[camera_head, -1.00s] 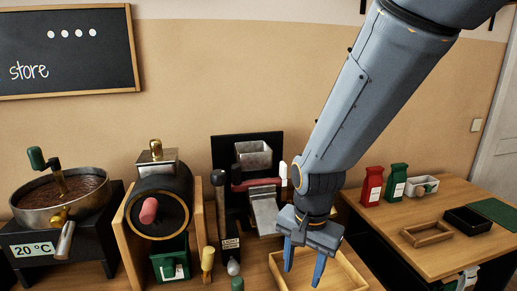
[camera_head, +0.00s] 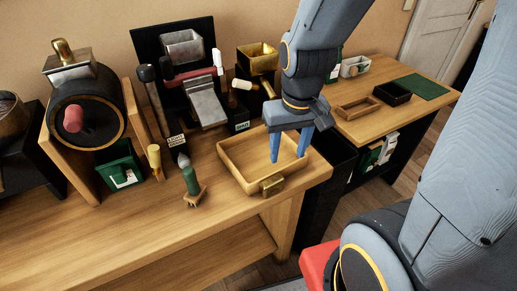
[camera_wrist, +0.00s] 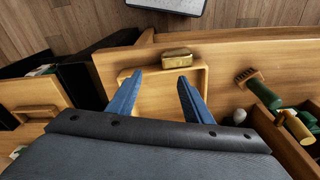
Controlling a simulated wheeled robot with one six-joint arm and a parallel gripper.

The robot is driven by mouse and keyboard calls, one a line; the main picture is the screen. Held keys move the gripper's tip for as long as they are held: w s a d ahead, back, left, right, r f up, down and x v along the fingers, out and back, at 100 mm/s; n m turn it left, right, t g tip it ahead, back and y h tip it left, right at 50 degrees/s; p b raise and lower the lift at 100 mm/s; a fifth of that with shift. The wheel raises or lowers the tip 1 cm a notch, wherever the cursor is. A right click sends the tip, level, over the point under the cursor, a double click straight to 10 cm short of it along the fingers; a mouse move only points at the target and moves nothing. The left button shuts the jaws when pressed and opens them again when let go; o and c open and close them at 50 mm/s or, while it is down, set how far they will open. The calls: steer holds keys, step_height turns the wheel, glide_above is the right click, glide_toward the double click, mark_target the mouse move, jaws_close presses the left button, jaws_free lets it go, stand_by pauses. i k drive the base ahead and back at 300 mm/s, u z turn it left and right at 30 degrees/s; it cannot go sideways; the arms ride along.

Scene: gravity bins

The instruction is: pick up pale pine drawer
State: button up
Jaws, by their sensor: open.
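The pale pine drawer (camera_head: 234,168) is a shallow, open wooden tray near the right end of the wooden bench, with a brass handle (camera_head: 272,185) on its near side. It looks empty. In the wrist view the drawer (camera_wrist: 160,103) lies below the fingers, and its brass handle (camera_wrist: 177,58) is just beyond the fingertips. My gripper (camera_head: 288,158) is open, with its blue fingers pointing down over the drawer's inside, near the handle side. In the wrist view nothing is between the fingers (camera_wrist: 160,76). I cannot tell whether the fingertips touch the drawer.
A metal machine (camera_head: 205,98) and a brass bin (camera_head: 257,58) stand behind. A second table with small trays (camera_head: 358,106) is at the right. The bench front left is clear.

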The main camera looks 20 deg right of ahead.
mark_target(247, 154)
steer(key=z, duration=1.5)
steer(key=k, duration=0.45)
steer(key=u, duration=1.35)
